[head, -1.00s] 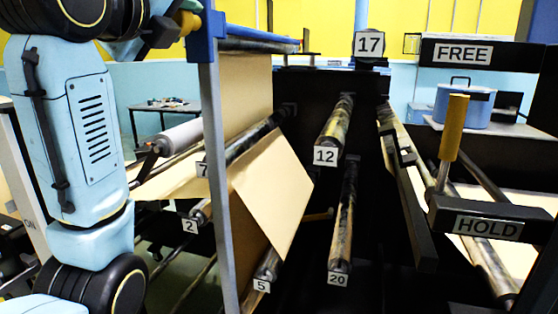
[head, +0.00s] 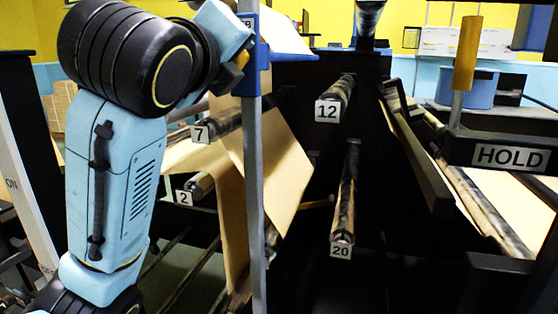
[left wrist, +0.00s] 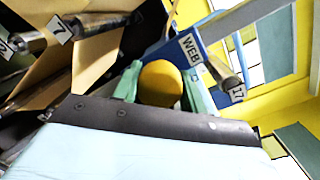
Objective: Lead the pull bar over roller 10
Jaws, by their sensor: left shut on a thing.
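My left gripper (left wrist: 158,85), with green fingers, is shut on a yellow rounded grip (left wrist: 161,82) in the left wrist view. The grip appears to belong to the blue pull bar (left wrist: 213,28), which carries a WEB label. In the head view my left gripper is at the top left of centre, mostly hidden by my arm and a blue bracket (head: 256,84) on a grey post. Brown paper web (head: 275,160) hangs behind the post. No roller labelled 10 is readable in either view. My right gripper is not in view.
Roller 7 (head: 228,122) and roller 2 (head: 201,185) are left of the post. Roller 12 (head: 338,93) and roller 20 (head: 344,205) are right of it. A lever with a yellow handle (head: 466,54) stands by the HOLD sign (head: 510,157). Roller 17 (left wrist: 226,76) shows in the wrist view.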

